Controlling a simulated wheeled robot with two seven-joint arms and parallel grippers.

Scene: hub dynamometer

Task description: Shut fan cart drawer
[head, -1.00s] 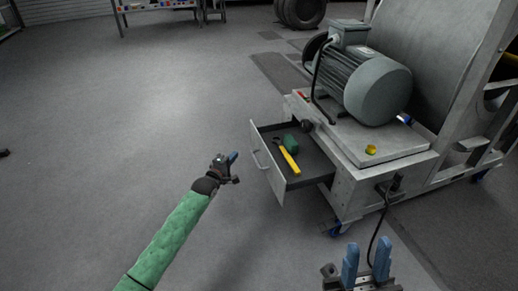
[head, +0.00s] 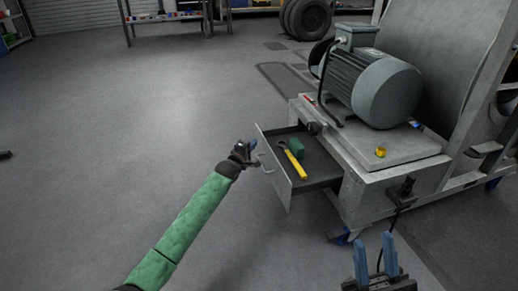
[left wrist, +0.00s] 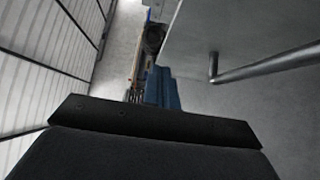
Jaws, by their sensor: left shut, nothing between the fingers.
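The fan cart (head: 400,178) stands at the right with its drawer (head: 275,172) pulled out to the left. A yellow-handled tool (head: 294,165) and a green object (head: 296,148) lie in the drawer. My left gripper (head: 249,147) is shut and empty, close to the drawer front by its bar handle (head: 262,163). In the left wrist view the drawer front (left wrist: 210,40) and handle (left wrist: 265,65) are near the blue fingers (left wrist: 163,88); I cannot tell whether they touch. My right gripper (head: 375,258) is at the bottom right, its blue fingers apart with nothing between them.
A grey motor (head: 372,85) and a yellow item (head: 380,152) sit on the cart top. A black cable hangs at the cart's near side, close to my right gripper. Open floor (head: 150,120) lies left of the drawer. Tires (head: 305,17) and a workbench (head: 165,15) stand at the back.

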